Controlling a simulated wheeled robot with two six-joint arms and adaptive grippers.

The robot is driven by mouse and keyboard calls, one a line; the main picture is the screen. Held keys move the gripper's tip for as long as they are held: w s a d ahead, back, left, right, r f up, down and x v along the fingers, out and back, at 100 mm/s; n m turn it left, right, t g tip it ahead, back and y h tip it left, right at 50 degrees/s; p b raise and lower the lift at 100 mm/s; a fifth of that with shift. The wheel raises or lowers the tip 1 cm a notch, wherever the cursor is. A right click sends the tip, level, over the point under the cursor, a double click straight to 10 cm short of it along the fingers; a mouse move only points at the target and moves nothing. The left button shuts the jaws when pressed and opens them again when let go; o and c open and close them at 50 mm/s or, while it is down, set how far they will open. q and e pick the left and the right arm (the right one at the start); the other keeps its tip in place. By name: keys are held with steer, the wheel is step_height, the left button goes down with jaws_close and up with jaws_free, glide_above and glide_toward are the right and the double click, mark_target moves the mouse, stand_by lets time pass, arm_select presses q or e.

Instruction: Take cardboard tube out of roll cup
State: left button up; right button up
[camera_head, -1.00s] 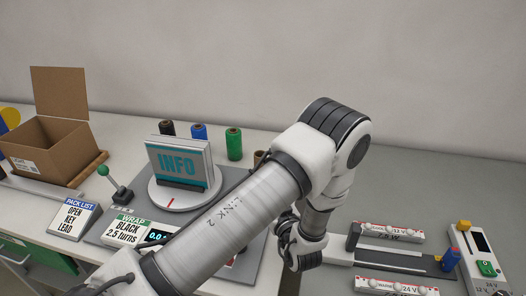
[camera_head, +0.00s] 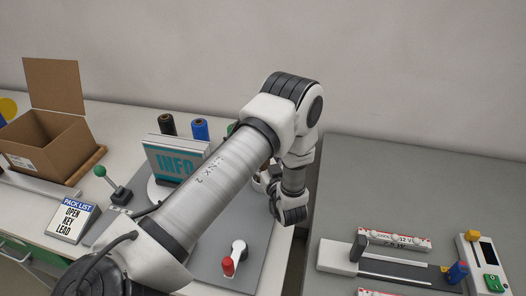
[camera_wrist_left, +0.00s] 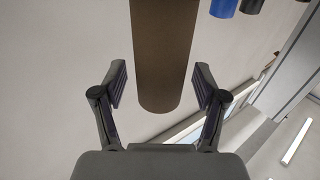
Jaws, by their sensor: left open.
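The brown cardboard tube (camera_wrist_left: 163,50) comes down from the top of the left wrist view, its rounded end showing. My left gripper (camera_wrist_left: 161,86) is open, one finger on each side of the tube, with gaps to both fingers in the picture. In the head view my left wrist is right of the sign stand, and its fingers cannot be made out. A small brown piece of what looks like the tube (camera_head: 275,165) shows behind the arm there. The roll cup is mostly hidden, and I cannot tell it clearly. My right gripper is not in view.
A black roll (camera_head: 167,125) and a blue roll (camera_head: 200,130) stand behind the INFO sign (camera_head: 175,162). A red-knobbed lever (camera_head: 229,266) is in front of my wrist. An open carton (camera_head: 48,142) is left. The right grey table (camera_head: 430,190) is bare toward the back.

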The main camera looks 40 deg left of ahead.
arm_select(q)
steer(key=shift+d, duration=0.15)
steer(key=shift+c, duration=0.3)
steer(key=shift+r, duration=0.1)
steer(key=c, duration=1.1)
steer(key=shift+o, duration=0.2)
